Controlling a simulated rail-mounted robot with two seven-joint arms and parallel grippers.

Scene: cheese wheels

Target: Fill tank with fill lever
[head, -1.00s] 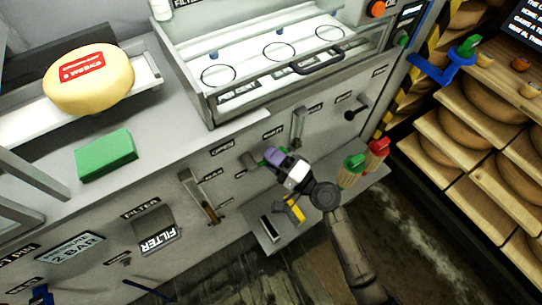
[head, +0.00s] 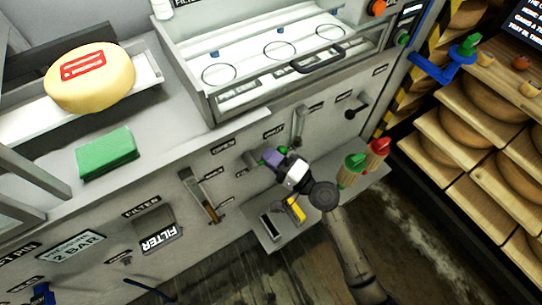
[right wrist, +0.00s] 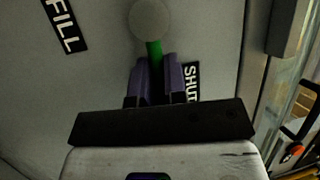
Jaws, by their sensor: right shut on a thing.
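The fill lever has a green shaft (right wrist: 154,55) and a round grey hub (right wrist: 150,18) in the right wrist view. My right gripper (right wrist: 157,80) has its purple fingers shut around the green shaft. The shaft runs straight between hub and fingers, its held end beside the "SHUT" label (right wrist: 190,82); the "FILL" label (right wrist: 63,25) is at upper left. In the head view my right gripper (head: 271,157) is at the grey front panel, hiding most of the lever. The tank (head: 270,62), with a clear lid and ring marks, is above the panel. My left gripper is not in view.
Another lever (head: 203,195) is left of my gripper, and small handles (head: 357,108) are to the right. A low shelf (head: 252,237) holds red and green brushes (head: 353,165). A cheese wheel (head: 90,85) and green block (head: 106,152) are on the counter.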

